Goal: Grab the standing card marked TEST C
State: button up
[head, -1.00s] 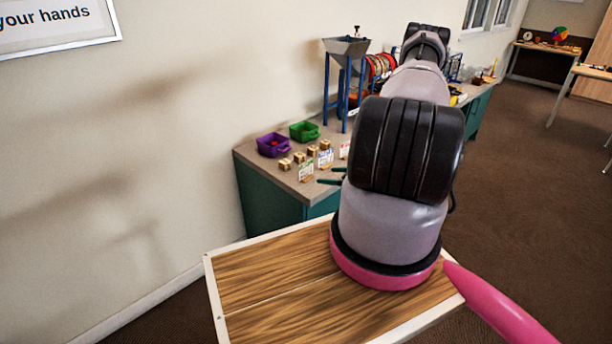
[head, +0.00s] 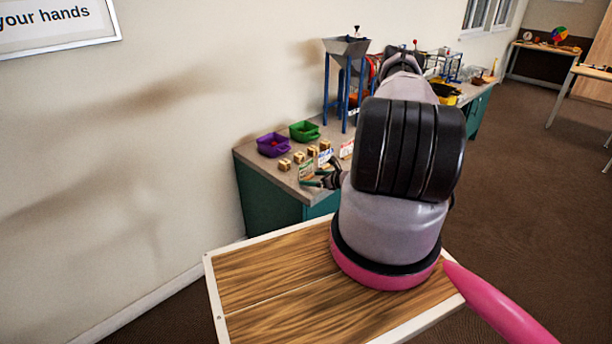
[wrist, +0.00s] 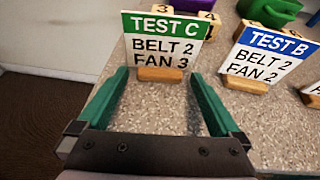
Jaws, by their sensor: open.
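The TEST C card (wrist: 165,40) has a green heading band over white and reads BELT 2, FAN 3. It stands in a small wooden foot (wrist: 160,74) on the speckled counter, in the upper middle of the wrist view. In the head view the card (head: 306,169) stands near the counter's front left end. My gripper (wrist: 160,78) is open, with green fingers apart on either side below the card and nothing held. In the head view my gripper (head: 318,179) is just in front of the card, partly hidden by my arm.
The TEST B card (wrist: 268,52) stands to the right of TEST C, and another card is cut off beyond it. Wooden number blocks (head: 285,164) stand behind the cards. A purple bin (head: 271,151) and a green bin (head: 304,137) sit farther back. The counter's left edge is close.

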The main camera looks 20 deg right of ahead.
jog(key=c, duration=1.3)
